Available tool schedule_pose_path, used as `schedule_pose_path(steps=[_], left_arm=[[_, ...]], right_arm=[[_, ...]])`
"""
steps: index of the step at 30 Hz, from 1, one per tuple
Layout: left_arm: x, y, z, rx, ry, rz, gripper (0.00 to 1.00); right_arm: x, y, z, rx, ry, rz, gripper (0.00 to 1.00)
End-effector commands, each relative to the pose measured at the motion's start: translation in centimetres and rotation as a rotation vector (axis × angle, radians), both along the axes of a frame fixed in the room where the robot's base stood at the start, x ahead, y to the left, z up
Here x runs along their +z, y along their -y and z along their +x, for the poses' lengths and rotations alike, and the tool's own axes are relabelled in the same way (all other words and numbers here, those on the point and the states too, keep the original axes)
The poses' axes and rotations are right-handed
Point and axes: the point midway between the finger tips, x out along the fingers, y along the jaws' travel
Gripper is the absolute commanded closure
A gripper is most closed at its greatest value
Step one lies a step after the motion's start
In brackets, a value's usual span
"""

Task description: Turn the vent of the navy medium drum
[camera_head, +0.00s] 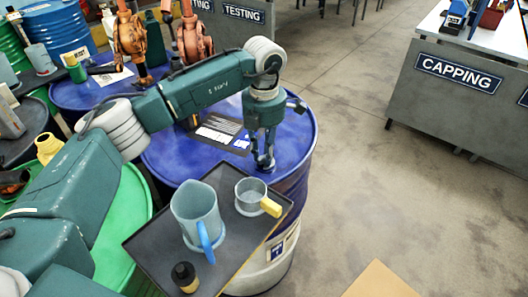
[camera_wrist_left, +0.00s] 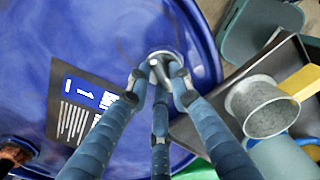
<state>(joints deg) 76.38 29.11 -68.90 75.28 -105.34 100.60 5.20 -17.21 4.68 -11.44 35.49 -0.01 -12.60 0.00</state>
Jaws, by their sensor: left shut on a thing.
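The navy drum (camera_head: 295,140) stands upright in the middle of the head view; its lid (camera_wrist_left: 110,40) fills much of the left wrist view. A dark label plate with a blue strip (camera_wrist_left: 82,92) lies on the lid. The small metal vent (camera_wrist_left: 166,56) is near the lid's rim. My left gripper (camera_head: 264,160) points down at the lid, and its fingers (camera_wrist_left: 160,72) are closed around the vent. The fingers hide most of the vent in the head view. My right gripper is in neither view.
A dark tray (camera_head: 232,277) beside the drum holds a grey jug (camera_head: 193,210), a small metal cup with a yellow handle (camera_head: 249,195) and a black bottle (camera_head: 184,277). Orange pumps (camera_head: 130,40) stand on another blue drum behind.

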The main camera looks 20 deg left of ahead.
Motion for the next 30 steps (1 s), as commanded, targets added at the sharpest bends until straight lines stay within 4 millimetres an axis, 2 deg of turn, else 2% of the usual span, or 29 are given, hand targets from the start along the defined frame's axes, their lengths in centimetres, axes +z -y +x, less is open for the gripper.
schedule_pose_path(steps=[11,12,14,15,24,26,30], left_arm=[[0.3,0.0,0.2,0.008,0.008,-0.002,1.00],[0.3,0.0,0.2,0.008,0.008,-0.002,0.74],[0.3,0.0,0.2,0.008,0.007,-0.002,0.62],[0.2,0.0,0.2,0.007,0.007,-0.001,0.60],[0.3,0.0,0.1,0.005,0.003,-0.001,0.60],[0.7,0.0,0.1,0.005,0.004,-0.001,0.60],[2.9,0.0,0.2,0.005,0.008,-0.001,0.60]], right_arm=[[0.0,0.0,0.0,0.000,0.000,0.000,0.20],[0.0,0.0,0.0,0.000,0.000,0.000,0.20],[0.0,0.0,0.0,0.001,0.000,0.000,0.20],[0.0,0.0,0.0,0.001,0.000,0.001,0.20],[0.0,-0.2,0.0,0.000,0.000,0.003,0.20],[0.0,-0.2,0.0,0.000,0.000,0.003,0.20],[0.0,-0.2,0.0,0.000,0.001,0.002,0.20]])
